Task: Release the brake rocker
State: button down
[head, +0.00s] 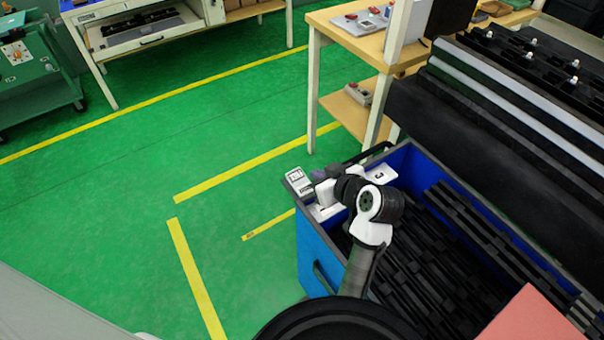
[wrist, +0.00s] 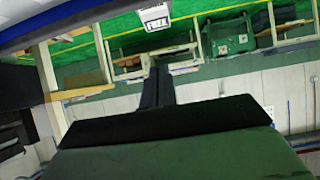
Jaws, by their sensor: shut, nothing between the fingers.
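I cannot make out a brake rocker for certain in either view. My gripper (wrist: 157,78) shows in the wrist view as two dark fingers close together, shut with nothing between them. In the head view my arm reaches over the near left end of a blue bin (head: 316,262), and its own links hide the fingertips. A small white piece with dark markings (head: 297,178) sits at the bin's left corner, just left of my wrist. A similar marked white piece (wrist: 154,18) shows beyond the fingers at the top of the wrist view, apart from them.
The blue bin holds many black strips (head: 440,265). A black rack (head: 500,120) stands behind it at right. A wooden bench (head: 345,35) is beyond the bin, and a green cart (head: 35,75) is at far left. Green floor with yellow lines is open on the left.

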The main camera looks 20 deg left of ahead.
jog(key=p, duration=0.2)
send_near(295, 172)
jog(key=w+a, duration=0.1)
jog(key=w+a+r, duration=0.1)
jog(key=shift+a+r, duration=0.35)
jog(key=shift+a, duration=0.05)
jog(key=f, duration=0.2)
jog(key=w+a+f+p, duration=0.1)
jog(key=shift+f, duration=0.8)
